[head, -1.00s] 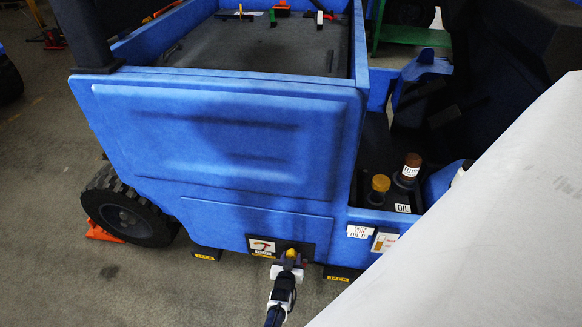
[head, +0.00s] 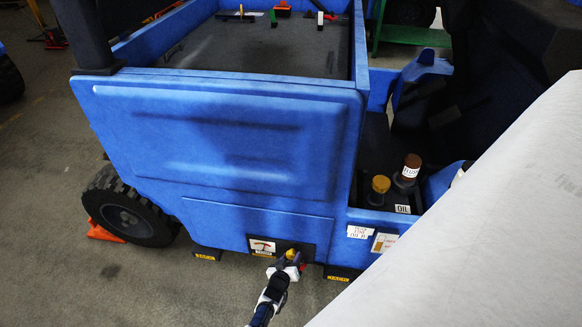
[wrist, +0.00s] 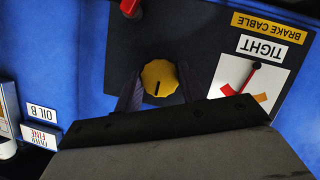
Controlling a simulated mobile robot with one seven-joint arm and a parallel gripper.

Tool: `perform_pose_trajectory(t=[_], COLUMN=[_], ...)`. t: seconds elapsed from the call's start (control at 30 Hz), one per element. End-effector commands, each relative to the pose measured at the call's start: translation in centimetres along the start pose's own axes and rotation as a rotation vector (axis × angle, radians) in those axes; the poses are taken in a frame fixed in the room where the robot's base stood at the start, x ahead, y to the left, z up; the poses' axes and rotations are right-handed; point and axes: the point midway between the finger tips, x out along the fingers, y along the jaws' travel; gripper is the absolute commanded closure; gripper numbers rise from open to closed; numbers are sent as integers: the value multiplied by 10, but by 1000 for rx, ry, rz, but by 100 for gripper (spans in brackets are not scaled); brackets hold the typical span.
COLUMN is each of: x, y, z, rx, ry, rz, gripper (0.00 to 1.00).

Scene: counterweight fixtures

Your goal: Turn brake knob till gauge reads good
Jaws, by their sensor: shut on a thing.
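The yellow brake knob (wrist: 160,80) sits on a dark panel (wrist: 200,35), its black pointer line towards the bottom of the wrist view. My gripper (wrist: 159,88) is shut on the knob, a dark finger on each side. In the head view, my gripper (head: 286,266) reaches the knob (head: 292,255) low on the blue vehicle. The white gauge (wrist: 275,82) appears upside down beside it, with "TIGHT" and "BRAKE CABLE" labels. The gauge's lower edge is partly hidden by my gripper.
A red part (wrist: 130,8) is on the same panel near the knob. An "OIL B" label (wrist: 41,113) is at the left of the wrist view. A large white surface (head: 500,240) blocks the head view's lower right. Grey floor (head: 100,285) is clear at lower left.

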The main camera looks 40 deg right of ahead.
Motion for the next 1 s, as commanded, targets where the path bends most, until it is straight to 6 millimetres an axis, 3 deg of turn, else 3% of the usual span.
perform_pose_trajectory(t=[0.37, 0.87, 0.9, 1.0], x=[0, 0, 0, 0], y=[-2, -1, -1, -1], z=[0, 0, 0, 0], rx=[-147, -167, -167, -167], ry=[1, 1, 1, 1], rz=[59, 66, 66, 67], gripper=[83, 83, 57, 44])
